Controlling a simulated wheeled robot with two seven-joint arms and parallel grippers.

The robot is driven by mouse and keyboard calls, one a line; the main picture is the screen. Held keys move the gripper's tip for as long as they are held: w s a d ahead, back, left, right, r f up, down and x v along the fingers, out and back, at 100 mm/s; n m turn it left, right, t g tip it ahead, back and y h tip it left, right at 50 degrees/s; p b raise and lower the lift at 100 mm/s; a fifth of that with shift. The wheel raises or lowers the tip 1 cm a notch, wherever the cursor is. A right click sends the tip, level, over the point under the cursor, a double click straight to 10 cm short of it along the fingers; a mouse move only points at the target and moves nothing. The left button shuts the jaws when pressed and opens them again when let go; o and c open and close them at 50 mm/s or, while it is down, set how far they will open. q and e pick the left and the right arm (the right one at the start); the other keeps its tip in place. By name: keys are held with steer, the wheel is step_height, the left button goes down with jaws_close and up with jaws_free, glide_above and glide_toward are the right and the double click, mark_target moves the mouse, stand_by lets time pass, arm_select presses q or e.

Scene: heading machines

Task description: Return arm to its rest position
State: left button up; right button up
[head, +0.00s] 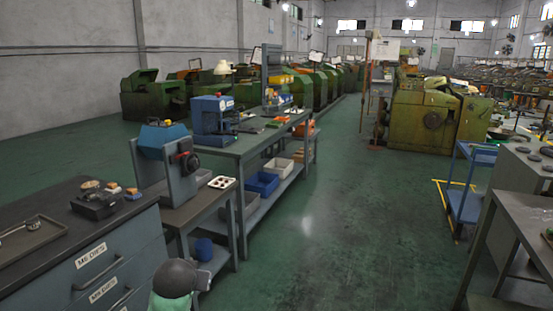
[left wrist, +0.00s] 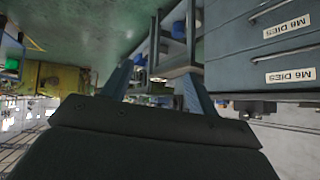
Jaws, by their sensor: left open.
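My left gripper (left wrist: 157,68) shows in the left wrist view, its two grey-blue fingers spread apart with nothing held between them. That view is upside down; past the fingers are the bench legs and green floor. In the head view, a rounded dark grey and pale green part of my arm sits at the bottom edge, in front of the small bench. The left gripper's fingers cannot be made out there. My right gripper is in neither view.
A drawer cabinet (head: 93,270) labelled M6 DIES stands at the left; its drawers show in the left wrist view (left wrist: 262,55). A blue-headed machine (head: 165,160) stands on the small bench. A blue trolley (head: 463,205) and grey tables are at the right. The central aisle (head: 330,220) is clear.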

arm_select(q)
steer(key=s+d+f+g+h, duration=0.1)
steer(key=s+d+f+g, duration=0.1)
steer(key=s+f, duration=0.5)
steer(key=s+d+f+m+g+p, duration=0.1)
steer(key=s+f, duration=0.7)
steer(key=s, duration=1.1)
steer(key=s+d+f+g+h+p, duration=0.1)
steer(key=s+d+f+g, duration=0.3)
steer(key=s, duration=0.9)
step_height(320, 180, down, 3)
steer(key=shift+s+d+f+m+h, duration=0.2)
steer(key=shift+s+d+m+h, duration=0.1)
steer(key=shift+d, duration=0.45)
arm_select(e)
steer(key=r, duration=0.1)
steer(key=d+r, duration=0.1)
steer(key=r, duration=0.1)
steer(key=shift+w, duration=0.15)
